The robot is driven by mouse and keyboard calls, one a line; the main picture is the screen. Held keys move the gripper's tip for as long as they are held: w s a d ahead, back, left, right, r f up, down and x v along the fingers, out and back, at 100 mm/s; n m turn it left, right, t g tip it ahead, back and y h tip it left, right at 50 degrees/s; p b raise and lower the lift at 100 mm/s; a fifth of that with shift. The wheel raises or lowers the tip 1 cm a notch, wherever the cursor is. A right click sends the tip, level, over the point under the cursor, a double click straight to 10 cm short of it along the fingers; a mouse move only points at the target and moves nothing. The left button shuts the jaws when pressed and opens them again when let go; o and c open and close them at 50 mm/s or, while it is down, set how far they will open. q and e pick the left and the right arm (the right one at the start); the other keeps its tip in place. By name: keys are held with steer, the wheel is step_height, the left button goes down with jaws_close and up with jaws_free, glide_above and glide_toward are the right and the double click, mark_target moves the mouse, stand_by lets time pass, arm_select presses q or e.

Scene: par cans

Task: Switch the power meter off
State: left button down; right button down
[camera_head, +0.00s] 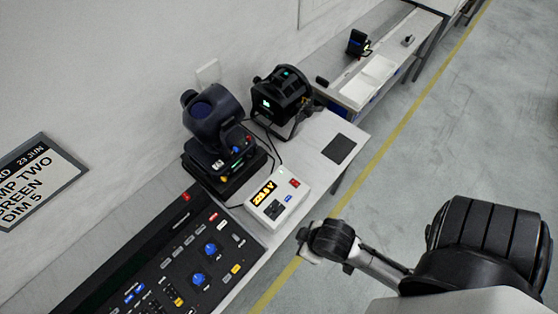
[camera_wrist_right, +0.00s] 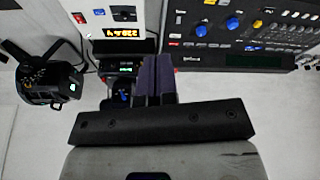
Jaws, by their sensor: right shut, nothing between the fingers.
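The power meter (camera_head: 275,217) is a white box at the table's front edge, with a lit orange display (camera_head: 264,193) that ends in V. A red switch (camera_head: 295,183) sits at its upper right corner, beside a blue button (camera_head: 288,198). In the right wrist view the meter (camera_wrist_right: 146,14) appears upside down, with its lit display (camera_wrist_right: 122,34) and red switch (camera_wrist_right: 79,18). My right gripper (camera_head: 303,246) is off the table edge, in front of the meter and apart from it. Its fingers (camera_wrist_right: 157,58) are shut and empty. My left gripper is out of view.
A lighting console (camera_head: 165,262) lies left of the meter. A dark moving-head lamp (camera_head: 214,115) and a black par can (camera_head: 282,97) stand behind it. A dark pad (camera_head: 339,149) lies to the right. The floor in front is clear.

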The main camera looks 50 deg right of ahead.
steer(key=w+d+n+t+h+b, duration=0.15)
steer(key=w+d+b, duration=0.25)
steer(key=w+b, duration=0.45)
steer(key=w+d+n+t+h+b, duration=0.1)
steer(key=w+d+n+t+b, duration=0.15)
steer(key=w+b, duration=0.55)
steer(key=w+d+n+t+h+b, duration=0.1)
steer(key=w+d+t+b, duration=0.25)
steer(key=w+b, duration=0.45)
steer(key=w+d+f+m+g+h+b, duration=0.1)
steer(key=w+d+f+g+b, duration=0.15)
steer(key=d, duration=0.45)
steer(key=w+d+f+g+h+b, duration=0.1)
steer(key=d+f+g+b, duration=0.1)
steer(key=d+f, duration=0.35)
steer(key=s+d+f+m+g+y, duration=0.2)
steer(key=s+f+m+g+y, duration=0.3)
steer(key=s+m+g, duration=0.1)
steer(key=shift+s+d+f+m+g, duration=0.35)
steer(key=shift+s+g, duration=0.35)
steer(key=shift+g, duration=0.4)
